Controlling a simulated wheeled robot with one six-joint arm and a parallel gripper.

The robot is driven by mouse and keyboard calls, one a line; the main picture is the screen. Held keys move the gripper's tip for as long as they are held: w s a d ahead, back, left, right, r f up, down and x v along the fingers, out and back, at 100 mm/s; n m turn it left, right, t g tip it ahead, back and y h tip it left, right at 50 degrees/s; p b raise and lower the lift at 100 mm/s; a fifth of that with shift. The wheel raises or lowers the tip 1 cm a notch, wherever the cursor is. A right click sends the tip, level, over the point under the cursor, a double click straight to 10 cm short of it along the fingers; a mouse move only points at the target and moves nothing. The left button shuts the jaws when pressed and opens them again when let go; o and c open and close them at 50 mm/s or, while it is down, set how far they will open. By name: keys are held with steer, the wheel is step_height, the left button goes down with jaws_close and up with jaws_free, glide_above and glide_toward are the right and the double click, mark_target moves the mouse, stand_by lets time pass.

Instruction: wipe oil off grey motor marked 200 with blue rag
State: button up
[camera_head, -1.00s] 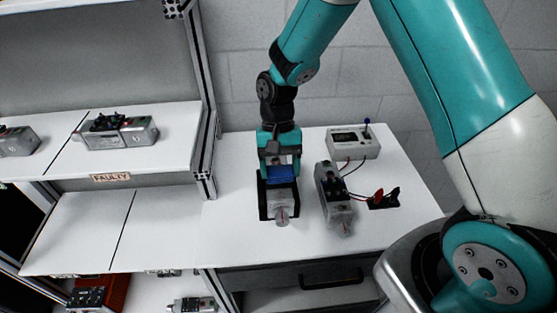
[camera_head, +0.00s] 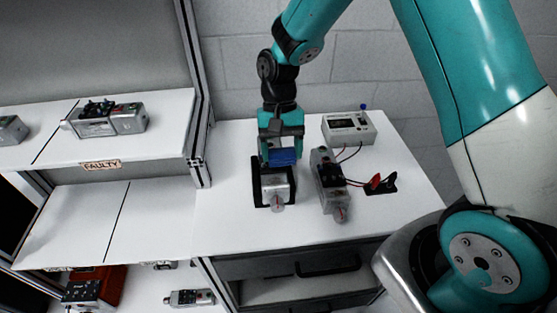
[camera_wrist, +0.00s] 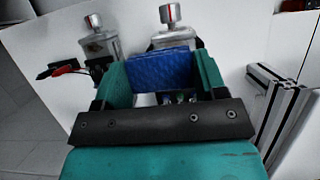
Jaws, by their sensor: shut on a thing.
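My gripper (camera_head: 283,152) is shut on the blue rag (camera_head: 283,157), which spans between the two teal fingers in the wrist view (camera_wrist: 162,72). The rag is at the back part of a grey motor (camera_head: 275,190) lying in a black holder (camera_head: 258,183) on the white table. Whether the rag touches the motor I cannot tell. The motor's silver end and shaft with a red mark also show beyond the rag in the wrist view (camera_wrist: 172,38). A second grey motor (camera_head: 328,178) lies to its right, wired up. No marking 200 and no oil can be made out.
A white meter box (camera_head: 348,128) stands at the back right, with red and black clips (camera_head: 380,184) before it. A shelf with a FAULTY label (camera_head: 101,165) and its metal post (camera_head: 198,110) stand to the left. The table front is clear.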

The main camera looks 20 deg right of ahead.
mark_target(266, 184)
steer(key=shift+d+r, duration=0.2)
steer(key=shift+r, duration=0.3)
step_height(266, 184, down, 8)
steer(key=b, duration=0.7)
steer(key=shift+a+r, duration=0.2)
steer(key=shift+c, duration=0.5)
steer(key=shift+w+a+f, duration=0.15)
steer(key=shift+a, duration=0.25)
steer(key=shift+w+a+f, duration=0.1)
steer(key=shift+w+a, duration=0.05)
steer(key=shift+a, duration=0.25)
steer(key=shift+c, duration=0.4)
steer(key=shift+w+a, duration=0.2)
steer(key=shift+a, duration=0.5)
steer(key=shift+a+f+b, duration=0.25)
steer(key=shift+a+b, duration=0.1)
steer(key=shift+b, duration=0.1)
steer(key=shift+d+r, duration=0.15)
steer(key=shift+r, duration=0.15)
steer(key=d, duration=0.1)
steer(key=s+d, duration=0.1)
steer(key=d, duration=0.1)
steer(key=shift+d+f+p, duration=0.1)
steer(key=shift+d+p, duration=0.1)
steer(key=shift+p, duration=0.1)
steer(key=shift+d+r+p, duration=0.25)
steer(key=shift+d+p, duration=0.05)
step_height(266, 184, up, 8)
steer(key=p, duration=0.6)
steer(key=shift+a, duration=0.1)
